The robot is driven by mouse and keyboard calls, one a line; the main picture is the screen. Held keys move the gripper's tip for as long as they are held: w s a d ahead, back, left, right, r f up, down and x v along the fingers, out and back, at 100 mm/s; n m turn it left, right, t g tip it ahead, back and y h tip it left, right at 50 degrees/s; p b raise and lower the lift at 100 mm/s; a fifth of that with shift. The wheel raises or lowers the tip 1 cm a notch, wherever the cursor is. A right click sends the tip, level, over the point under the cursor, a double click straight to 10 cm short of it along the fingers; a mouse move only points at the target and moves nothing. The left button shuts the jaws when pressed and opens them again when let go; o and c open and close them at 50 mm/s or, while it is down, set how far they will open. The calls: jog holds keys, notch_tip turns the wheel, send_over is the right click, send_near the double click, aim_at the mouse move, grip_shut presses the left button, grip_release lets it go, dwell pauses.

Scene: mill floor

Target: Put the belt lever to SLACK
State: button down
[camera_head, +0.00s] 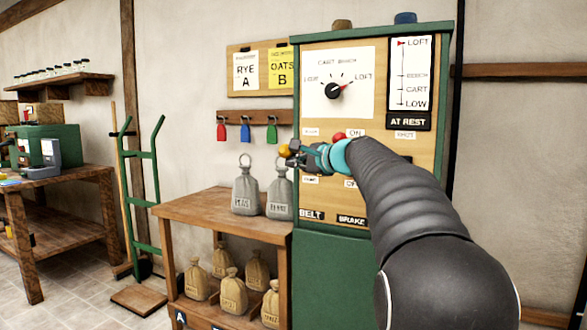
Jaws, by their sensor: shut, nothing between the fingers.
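The green cabinet's wooden panel (430,150) carries a BELT label (311,214) at its lower left and a BRAKE label (352,220) beside it. A yellow ball knob (284,150) shows right at my gripper's tip; it looks like the belt lever's end, but its shaft is hidden. My gripper (291,158) is shut at the knob, with nothing seen between its fingers; I cannot tell whether they touch. Small labels above (311,131) and below (311,180) the gripper are too small to read. A red knob (338,138) sits near the ON label, partly behind my arm.
A dial (333,91) points toward LOFT, and a scale (410,72) has its red marker at LOFT above an AT REST sign (408,121). Grey sacks (245,190) stand on the wooden bench (205,207) left of the cabinet. A green hand truck (155,190) leans farther left.

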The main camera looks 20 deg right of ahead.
jog(key=shift+r, duration=0.35)
jog(key=shift+s+d, duration=0.1)
jog(key=v, duration=1.1)
jog(key=shift+s, duration=0.35)
jog(key=shift+d, duration=0.15)
